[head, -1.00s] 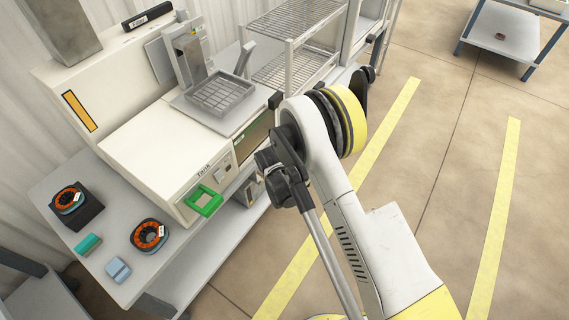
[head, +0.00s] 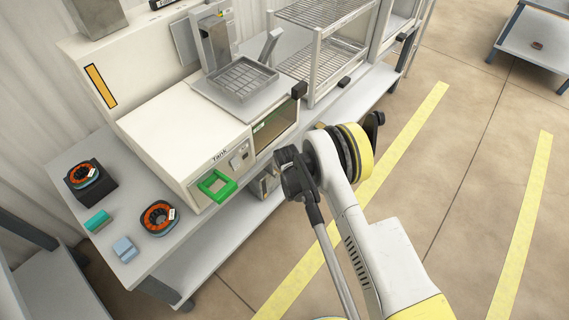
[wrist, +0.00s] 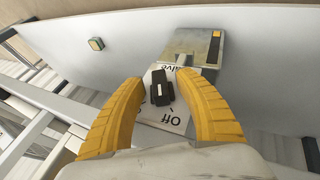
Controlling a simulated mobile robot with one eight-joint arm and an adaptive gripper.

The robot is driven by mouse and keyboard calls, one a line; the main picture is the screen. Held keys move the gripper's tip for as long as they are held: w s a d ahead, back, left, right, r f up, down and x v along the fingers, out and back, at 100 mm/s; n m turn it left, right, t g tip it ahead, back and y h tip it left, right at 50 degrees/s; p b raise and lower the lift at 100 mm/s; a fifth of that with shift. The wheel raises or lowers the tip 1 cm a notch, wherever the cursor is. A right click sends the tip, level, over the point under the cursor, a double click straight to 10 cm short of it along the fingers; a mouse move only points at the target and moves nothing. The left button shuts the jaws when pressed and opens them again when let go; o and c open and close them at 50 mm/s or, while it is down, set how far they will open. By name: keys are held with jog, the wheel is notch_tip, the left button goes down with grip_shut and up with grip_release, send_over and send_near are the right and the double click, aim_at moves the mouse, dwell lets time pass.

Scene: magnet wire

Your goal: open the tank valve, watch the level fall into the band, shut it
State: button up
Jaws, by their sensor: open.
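In the wrist view a black valve knob (wrist: 161,88) stands on a pale plate (wrist: 176,127) lettered "Valve" and "Off". My gripper (wrist: 158,80) is open, its yellow fingers on either side of the knob with gaps between. The fingers hold nothing. In the head view the white tank unit (head: 175,135), labelled "Tank", sits on the bench with a green handle (head: 228,189) on its front.
Orange-cored coils (head: 159,217) sit at the bench's left, with a teal block (head: 97,221) and a pale blue block (head: 125,249). A wire basket (head: 243,80) stands on the unit behind. Wire shelves (head: 316,50) stand beyond. The floor at right is open.

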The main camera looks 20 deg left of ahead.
jog(key=shift+c, duration=0.5)
grip_shut()
jog(key=shift+w+d+g, duration=0.1)
jog(key=shift+g, duration=0.5)
jog(key=shift+m+g+y, duration=0.3)
jog(key=shift+g+y, duration=0.2)
jog(key=shift+g, duration=0.3)
jog(key=shift+o, duration=0.5)
grip_release()
jog(key=v, duration=1.2)
